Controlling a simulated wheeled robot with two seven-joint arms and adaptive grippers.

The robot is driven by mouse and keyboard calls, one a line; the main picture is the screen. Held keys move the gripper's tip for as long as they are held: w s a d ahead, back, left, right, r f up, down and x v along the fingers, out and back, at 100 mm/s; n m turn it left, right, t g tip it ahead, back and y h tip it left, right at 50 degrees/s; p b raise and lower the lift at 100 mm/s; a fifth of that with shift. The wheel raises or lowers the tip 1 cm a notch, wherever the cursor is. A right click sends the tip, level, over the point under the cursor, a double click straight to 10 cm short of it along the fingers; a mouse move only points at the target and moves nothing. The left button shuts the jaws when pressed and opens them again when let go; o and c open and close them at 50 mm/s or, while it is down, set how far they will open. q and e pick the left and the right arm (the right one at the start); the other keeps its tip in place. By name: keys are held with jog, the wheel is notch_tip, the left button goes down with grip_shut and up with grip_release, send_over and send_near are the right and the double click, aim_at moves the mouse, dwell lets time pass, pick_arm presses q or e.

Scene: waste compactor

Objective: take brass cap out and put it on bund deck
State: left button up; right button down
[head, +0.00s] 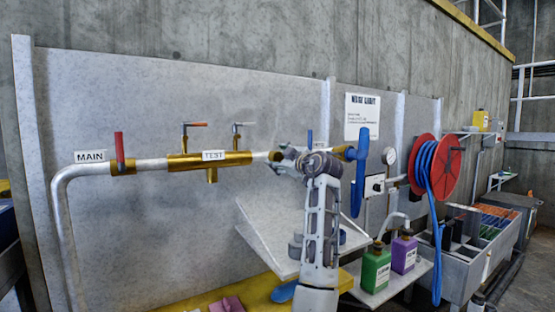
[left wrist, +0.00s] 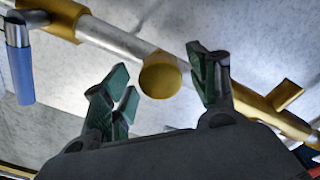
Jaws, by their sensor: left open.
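The brass cap (left wrist: 160,80) is a round brass disc facing the camera on the pale pipe in the left wrist view. My left gripper (left wrist: 158,64) is open, with green-padded fingers on either side of the cap. A gap shows between the cap and each finger, so no hold is seen. In the head view my left gripper (head: 277,156) is at the pipe, right of the TEST fitting (head: 212,158), and the cap is hidden there. A yellow deck-like surface (head: 240,291) lies below; I cannot tell whether it is the bund deck. My right gripper is not in view.
A tilted grey panel (head: 272,240) sits below the pipe, close to my arm. Green (head: 376,268) and purple (head: 404,254) bottles and a red hose reel (head: 446,168) stand right.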

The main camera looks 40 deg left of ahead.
pick_arm(q)
jog(key=shift+r+m+p, duration=0.15)
jog(key=shift+m+p, duration=2.05)
jog(key=shift+m, duration=0.4)
jog(key=shift+m+p, duration=1.4)
jog(key=shift+p, duration=0.35)
jog(key=shift+m+p, duration=0.9)
jog(key=shift+p, duration=0.05)
jog(key=shift+m, duration=0.3)
